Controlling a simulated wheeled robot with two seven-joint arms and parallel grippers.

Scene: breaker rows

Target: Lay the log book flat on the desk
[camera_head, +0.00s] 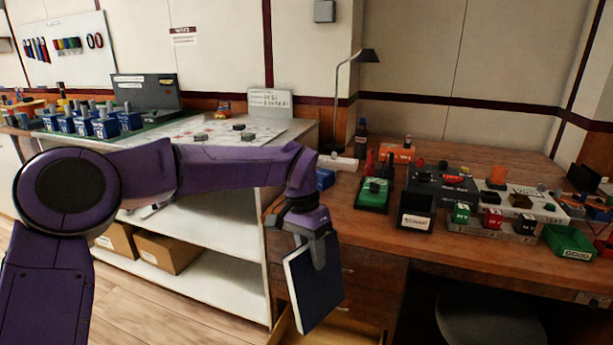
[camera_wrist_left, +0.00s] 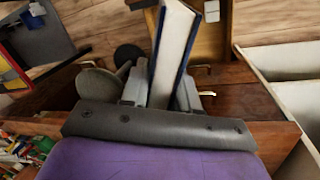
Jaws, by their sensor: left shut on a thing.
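The log book (camera_head: 312,283) is a dark blue book with white page edges. My left gripper (camera_head: 318,252) is shut on it near its top edge. The book hangs tilted, in front of the desk's drawers and below the desk top. In the left wrist view the log book (camera_wrist_left: 172,50) stands between the two fingers of my left gripper (camera_wrist_left: 165,95), its white pages and blue cover showing. The wooden desk (camera_head: 365,228) is at the right, its top crowded along the back and right. My right gripper is not in view.
On the desk stand a green device (camera_head: 374,193), a dark box with a white label (camera_head: 416,210), several small coloured blocks and a green bin (camera_head: 569,242). A lamp (camera_head: 369,56) stands behind. The front left desk top looks clear. A round dark stool (camera_head: 490,318) sits below.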

